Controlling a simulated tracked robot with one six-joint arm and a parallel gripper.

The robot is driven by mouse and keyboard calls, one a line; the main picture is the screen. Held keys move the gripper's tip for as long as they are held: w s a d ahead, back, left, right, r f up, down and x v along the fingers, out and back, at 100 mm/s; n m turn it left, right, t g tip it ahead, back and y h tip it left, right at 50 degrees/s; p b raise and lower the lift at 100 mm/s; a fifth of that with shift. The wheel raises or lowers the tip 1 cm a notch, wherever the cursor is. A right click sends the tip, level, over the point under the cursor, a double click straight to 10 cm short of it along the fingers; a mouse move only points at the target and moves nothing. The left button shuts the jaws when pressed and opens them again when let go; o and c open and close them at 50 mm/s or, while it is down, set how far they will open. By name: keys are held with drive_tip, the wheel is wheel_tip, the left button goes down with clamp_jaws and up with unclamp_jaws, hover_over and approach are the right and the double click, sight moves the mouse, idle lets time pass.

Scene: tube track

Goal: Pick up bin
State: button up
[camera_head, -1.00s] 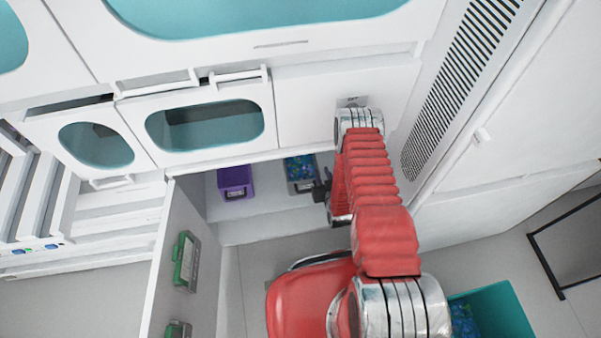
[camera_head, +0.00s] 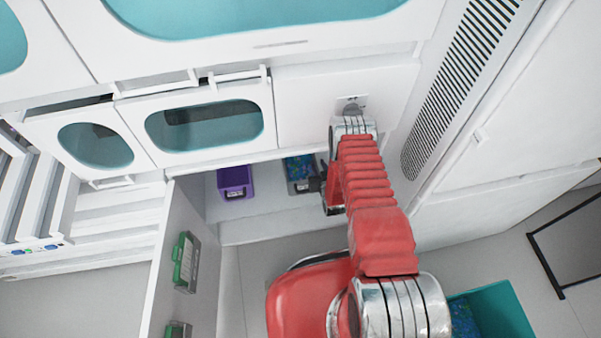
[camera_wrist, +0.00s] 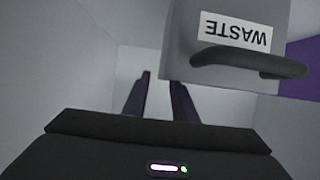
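A grey bin (camera_head: 291,187) with blue and green contents stands on the low compartment shelf, partly hidden behind my gripper and arm. In the wrist view, the grey bin (camera_wrist: 180,70) shows its upside-down WASTE label (camera_wrist: 236,33) and a black handle (camera_wrist: 245,60). My gripper (camera_head: 316,184) is at the right of the bin in the head view. In the wrist view, my gripper (camera_wrist: 159,80) has its two dark fingers apart with nothing between them. The fingertips lie to the lower left of the handle and are not around it.
A purple bin (camera_head: 235,181) stands to the left on the same shelf. An open cabinet door (camera_head: 165,265) with green-and-clear boxes stands at the left. A teal container (camera_head: 505,310) is on the floor at the lower right. Cabinet fronts and a vent (camera_head: 460,85) surround the arm.

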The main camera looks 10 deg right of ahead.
drive_tip(key=shift+x, duration=1.95)
drive_tip(key=shift+a, duration=0.1)
drive_tip(key=shift+c, duration=0.3)
clamp_jaws()
